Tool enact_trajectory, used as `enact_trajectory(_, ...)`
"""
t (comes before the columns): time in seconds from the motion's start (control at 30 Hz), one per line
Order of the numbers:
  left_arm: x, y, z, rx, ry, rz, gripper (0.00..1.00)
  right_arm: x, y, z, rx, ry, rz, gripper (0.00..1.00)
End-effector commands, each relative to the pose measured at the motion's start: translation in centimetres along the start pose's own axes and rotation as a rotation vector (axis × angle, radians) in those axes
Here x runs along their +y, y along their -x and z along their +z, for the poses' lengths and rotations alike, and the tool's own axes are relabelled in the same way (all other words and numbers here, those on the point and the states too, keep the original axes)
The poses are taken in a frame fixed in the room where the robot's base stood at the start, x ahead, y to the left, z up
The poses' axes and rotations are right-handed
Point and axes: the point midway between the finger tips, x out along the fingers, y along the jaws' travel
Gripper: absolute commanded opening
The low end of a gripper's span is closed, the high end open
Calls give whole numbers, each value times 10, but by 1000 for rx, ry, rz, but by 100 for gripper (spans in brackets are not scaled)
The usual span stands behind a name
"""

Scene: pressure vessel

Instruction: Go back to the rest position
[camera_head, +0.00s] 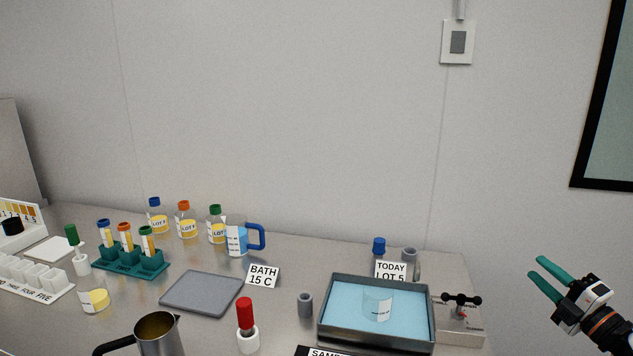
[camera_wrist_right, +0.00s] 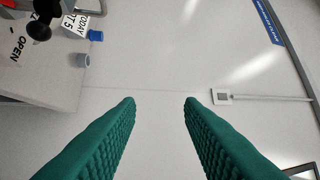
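My right gripper (camera_head: 541,279) is at the right of the head view, off the table's right edge and raised in front of the wall. Its two green fingers are apart with nothing between them. The right wrist view also shows the open fingers (camera_wrist_right: 158,100), with only bare wall between them. My left gripper is not in the head view. A blue water bath (camera_head: 325,334) with a clear beaker (camera_head: 377,304) in it stands on the table, left of my right gripper and apart from it.
The steel table (camera_head: 210,340) holds a grey pad (camera_head: 203,293), a teal tube rack (camera_head: 130,263), several lot bottles (camera_head: 187,226), a blue-handled jug (camera_head: 237,241), a metal pitcher (camera_head: 160,337) and a red-topped holder (camera_head: 246,330). A device with a black handle (camera_head: 459,314) adjoins the bath.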

Motion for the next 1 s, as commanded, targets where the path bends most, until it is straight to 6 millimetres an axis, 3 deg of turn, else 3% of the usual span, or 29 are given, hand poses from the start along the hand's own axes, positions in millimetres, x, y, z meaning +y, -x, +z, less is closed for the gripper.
enact_trajectory(0.1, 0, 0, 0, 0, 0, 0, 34, 3, 6, -47, 249, -273, -21, 34)
enact_trajectory(0.2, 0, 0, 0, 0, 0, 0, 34, 16, 17, -76, 426, -481, -17, 34)
enact_trajectory(0.33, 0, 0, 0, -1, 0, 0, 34, 43, 35, -101, 631, -736, 10, 34)
enact_trajectory(0.4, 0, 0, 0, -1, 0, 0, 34, 87, 47, -95, 664, -765, 60, 34)
enact_trajectory(0.57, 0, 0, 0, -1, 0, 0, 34, 172, 79, -78, 749, -844, 165, 34)
enact_trajectory(0.67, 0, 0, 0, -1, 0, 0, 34, 231, 106, -58, 810, -898, 244, 34)
enact_trajectory(0.8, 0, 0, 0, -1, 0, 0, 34, 316, 156, -17, 902, -977, 373, 34)
enact_trajectory(1.0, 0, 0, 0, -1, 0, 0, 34, 419, 238, 64, 1027, -1075, 567, 34)
